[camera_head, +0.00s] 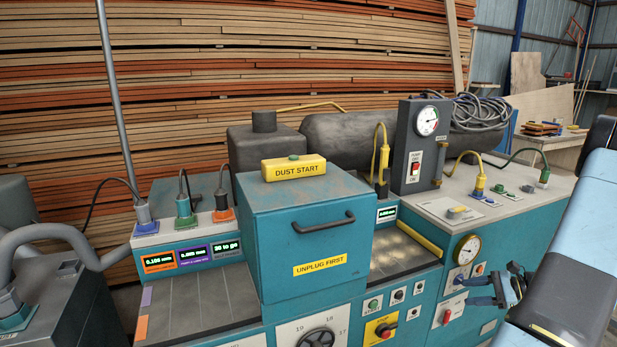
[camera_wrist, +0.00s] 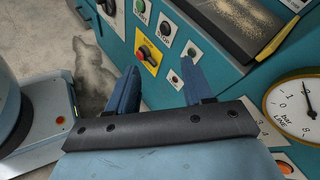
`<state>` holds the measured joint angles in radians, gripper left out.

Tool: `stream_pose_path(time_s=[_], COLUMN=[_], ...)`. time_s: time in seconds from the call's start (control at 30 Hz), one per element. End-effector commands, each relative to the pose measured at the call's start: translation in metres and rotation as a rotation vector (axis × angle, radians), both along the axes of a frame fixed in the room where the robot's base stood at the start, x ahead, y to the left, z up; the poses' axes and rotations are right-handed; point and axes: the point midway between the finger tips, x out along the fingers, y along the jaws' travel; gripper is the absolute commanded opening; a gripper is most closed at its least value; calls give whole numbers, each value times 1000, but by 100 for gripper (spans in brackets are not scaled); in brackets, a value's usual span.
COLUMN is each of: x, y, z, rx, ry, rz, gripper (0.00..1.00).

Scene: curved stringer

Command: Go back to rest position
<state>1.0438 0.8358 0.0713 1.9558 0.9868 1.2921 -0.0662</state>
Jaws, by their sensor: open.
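My gripper (camera_head: 483,291) is at the right in the head view, in front of the teal machine's (camera_head: 410,282) lower right panel. In the wrist view my gripper (camera_wrist: 157,82) shows two blue fingers spread apart with nothing between them. Beyond the fingers is the machine's front, with a red knob on a yellow plate (camera_wrist: 147,57). I cannot tell from these views whether a fingertip touches the panel.
A round gauge (camera_head: 467,250) and a red switch (camera_head: 446,317) are close to my gripper. A teal box (camera_head: 306,235) marked "UNPLUG FIRST" stands mid-machine. Plugged cables (camera_head: 184,207) rise at the left. Grey floor (camera_wrist: 60,35) shows in the wrist view.

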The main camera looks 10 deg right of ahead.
Motion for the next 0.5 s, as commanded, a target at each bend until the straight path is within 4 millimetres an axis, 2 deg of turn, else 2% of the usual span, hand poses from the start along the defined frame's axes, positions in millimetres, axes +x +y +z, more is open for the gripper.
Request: stream_pose_path(time_s=[0.03, 0.1, 0.5], x=[5, 9, 14], y=[11, 24, 106], z=[15, 33, 126], rx=[-35, -82, -351], ry=[-2, -5, -38], rz=[42, 97, 390], gripper=[51, 51, 51])
